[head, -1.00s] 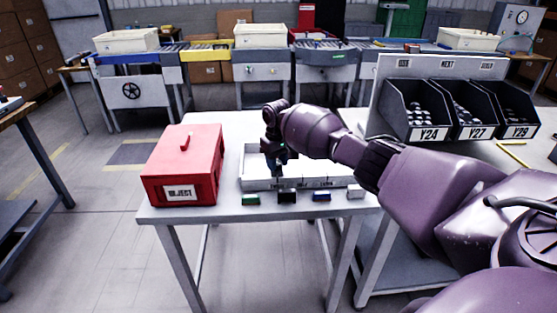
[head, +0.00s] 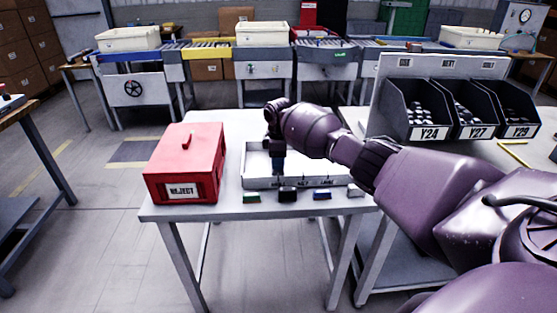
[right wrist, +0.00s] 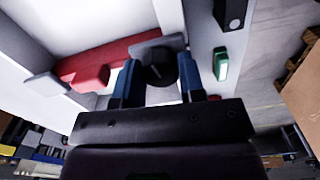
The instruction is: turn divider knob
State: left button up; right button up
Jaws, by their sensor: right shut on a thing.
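My right gripper (head: 278,172) points down into a shallow white tray (head: 328,181) on the grey table. In the right wrist view, its two blue fingers (right wrist: 157,88) are shut on a dark round knob (right wrist: 160,72). The knob sits against a grey plate (right wrist: 165,44), with a red part (right wrist: 88,66) beside it. In the head view the knob is hidden behind the fingers. My left gripper is not in view.
A red REJECT box (head: 184,160) stands left of the tray. Along the table's front edge lie a green piece (head: 252,197), a black piece (head: 287,194), a blue piece (head: 322,195) and a pale piece (head: 355,191). Black bins (head: 420,110) stand at right.

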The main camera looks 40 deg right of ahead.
jog(key=shift+n, duration=0.7)
jog(key=o, duration=0.9)
jog(key=shift+o, duration=0.2)
jog(key=shift+r, duration=0.1)
pick_arm(q)
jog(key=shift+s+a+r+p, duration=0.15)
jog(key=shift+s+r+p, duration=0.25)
jog(key=shift+p, duration=0.4)
pick_arm(e)
notch_tip(320, 180, up, 11)
